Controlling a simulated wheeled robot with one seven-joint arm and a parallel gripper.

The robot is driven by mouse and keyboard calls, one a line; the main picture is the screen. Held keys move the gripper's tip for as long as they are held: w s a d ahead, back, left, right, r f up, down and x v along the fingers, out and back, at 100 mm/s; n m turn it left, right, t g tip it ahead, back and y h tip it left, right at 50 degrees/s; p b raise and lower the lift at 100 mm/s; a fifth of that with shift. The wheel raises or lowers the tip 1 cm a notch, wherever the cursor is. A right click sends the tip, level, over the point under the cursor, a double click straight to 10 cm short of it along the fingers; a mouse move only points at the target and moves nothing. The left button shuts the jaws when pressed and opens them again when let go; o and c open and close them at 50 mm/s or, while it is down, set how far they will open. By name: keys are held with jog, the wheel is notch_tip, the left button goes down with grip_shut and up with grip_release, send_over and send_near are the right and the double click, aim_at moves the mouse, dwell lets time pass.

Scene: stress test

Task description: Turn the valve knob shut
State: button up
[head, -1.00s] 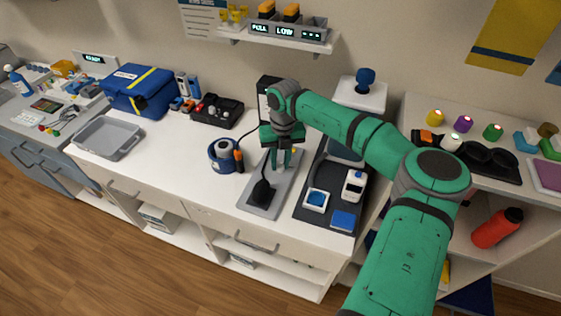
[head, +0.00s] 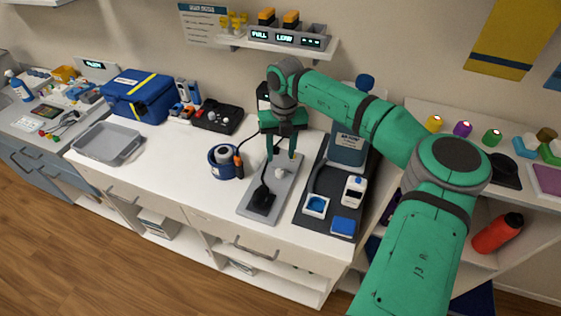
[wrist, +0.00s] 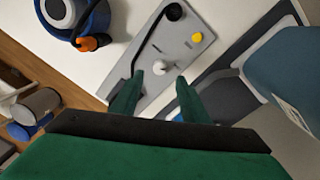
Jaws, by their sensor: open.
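A small pale knob (head: 279,173) stands on a grey plate (head: 254,213) on the white counter. In the wrist view the knob (wrist: 162,68) shows just beyond my fingertips, roughly midway between them. My gripper (head: 282,157) is open and empty above the back part of the plate, pointing down. In the wrist view its two green fingers (wrist: 159,78) are spread. I cannot tell whether either finger touches the knob. A yellow button (wrist: 196,37) also sits on the plate.
A blue round device (head: 222,161) with an orange-tipped tool stands left of the plate. A dark mat (head: 341,234) with a white device (head: 354,190) lies to the right. A grey tray (head: 108,144) stands further left.

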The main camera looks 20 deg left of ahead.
jog(key=shift+r, duration=1.8)
